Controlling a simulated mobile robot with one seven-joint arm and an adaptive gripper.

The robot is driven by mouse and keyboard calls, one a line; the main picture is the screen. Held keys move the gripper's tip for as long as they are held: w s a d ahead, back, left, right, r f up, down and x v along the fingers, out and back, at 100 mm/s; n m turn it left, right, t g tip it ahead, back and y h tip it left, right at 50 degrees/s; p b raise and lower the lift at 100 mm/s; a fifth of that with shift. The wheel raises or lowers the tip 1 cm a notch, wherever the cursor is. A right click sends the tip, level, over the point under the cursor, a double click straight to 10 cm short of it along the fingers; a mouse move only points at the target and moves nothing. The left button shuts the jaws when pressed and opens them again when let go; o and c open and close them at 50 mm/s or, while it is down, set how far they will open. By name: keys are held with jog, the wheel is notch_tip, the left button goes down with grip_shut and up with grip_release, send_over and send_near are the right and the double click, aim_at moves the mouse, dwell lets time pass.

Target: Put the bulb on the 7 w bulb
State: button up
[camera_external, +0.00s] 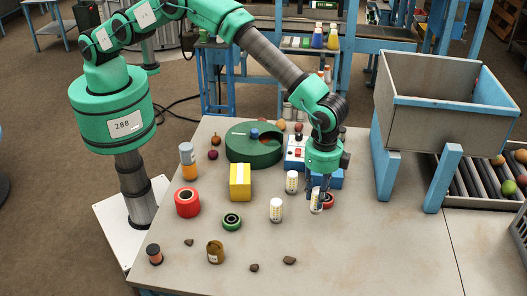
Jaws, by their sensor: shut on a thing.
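My green gripper (319,190) points down over the right middle of the table. It is shut on a white labelled cylinder (315,203), which looks like one of the bulbs and is upright. Two similar white cylinders with printed labels stand upright to its left, one further back (292,182) and one nearer the front (276,210). The print is too small to read, so I cannot tell which is the 7 w bulb. I cannot tell whether the held cylinder touches the table. The fingertips are small and partly hidden.
A red ring-shaped thing (329,201) is right beside the held cylinder. The table's right front is clear.

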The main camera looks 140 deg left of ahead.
jog(key=shift+s+a+r, duration=0.15)
jog(key=shift+s+r, duration=0.1)
jog(key=shift+s, duration=0.3)
jog(key=s+r+b, duration=0.1)
jog(key=s+b, duration=0.1)
jog(key=s, duration=1.3)
jog(key=s+d+r+b, duration=0.1)
jog(key=s+r+b, duration=0.1)
jog(key=s, duration=1.4)
jog(key=shift+s+r, duration=0.25)
jog(key=shift+s, duration=0.05)
jog(key=shift+w, duration=0.1)
jog(key=p, duration=0.2)
send_over(293, 174)
jog(key=shift+f, duration=0.75)
jog(key=shift+f, duration=0.1)
jog(key=shift+f, duration=1.65)
jog(key=shift+f, duration=0.2)
